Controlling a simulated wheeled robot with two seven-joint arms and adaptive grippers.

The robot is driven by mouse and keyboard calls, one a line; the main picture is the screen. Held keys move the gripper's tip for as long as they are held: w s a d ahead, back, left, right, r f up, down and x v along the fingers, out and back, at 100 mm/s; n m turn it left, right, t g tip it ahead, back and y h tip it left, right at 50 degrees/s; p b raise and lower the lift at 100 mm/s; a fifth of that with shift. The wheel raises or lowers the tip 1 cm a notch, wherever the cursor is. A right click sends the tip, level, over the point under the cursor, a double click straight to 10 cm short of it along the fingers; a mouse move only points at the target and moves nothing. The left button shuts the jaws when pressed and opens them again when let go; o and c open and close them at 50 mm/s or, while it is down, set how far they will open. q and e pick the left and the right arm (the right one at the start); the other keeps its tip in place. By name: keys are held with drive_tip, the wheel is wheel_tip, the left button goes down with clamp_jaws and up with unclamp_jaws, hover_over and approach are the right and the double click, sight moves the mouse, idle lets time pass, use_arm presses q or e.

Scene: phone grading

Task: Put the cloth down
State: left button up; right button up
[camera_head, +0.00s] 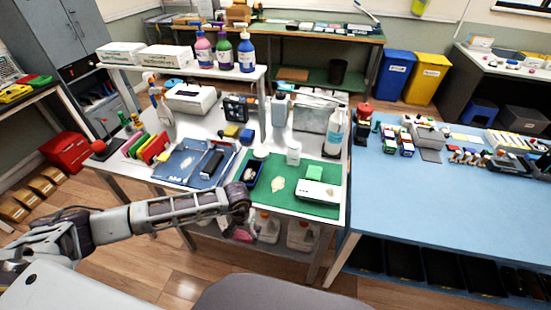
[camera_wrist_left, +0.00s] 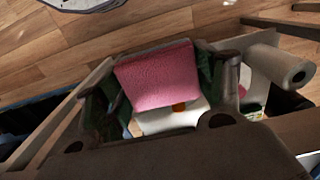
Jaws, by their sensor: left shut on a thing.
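The pink cloth (camera_wrist_left: 157,76) fills the space between the fingers of my left gripper (camera_wrist_left: 168,90) in the left wrist view. The gripper is shut on it. In the head view my left arm comes in from the left, and the gripper (camera_head: 240,207) hangs at the front edge of the white workbench. A small part of the cloth (camera_head: 242,233) shows below it, in front of the bench's lower shelf. The fingertips are mostly hidden in the head view. My right gripper is not in view.
A green mat (camera_head: 328,208) with a white device (camera_head: 316,190) lies at the bench's front right. A blue mat (camera_head: 180,165) and a dark blue tray (camera_head: 255,172) are beside it. Jugs (camera_head: 302,236) stand on the lower shelf. A paper roll (camera_wrist_left: 280,68) is right of the cloth.

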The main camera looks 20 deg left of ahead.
sight(246, 235)
use_arm(q)
drive_tip(key=r, duration=0.3)
drive_tip(key=shift+s+d, duration=0.3)
drive_tip(key=w+r, duration=0.8)
drive_tip(key=r, duration=0.3)
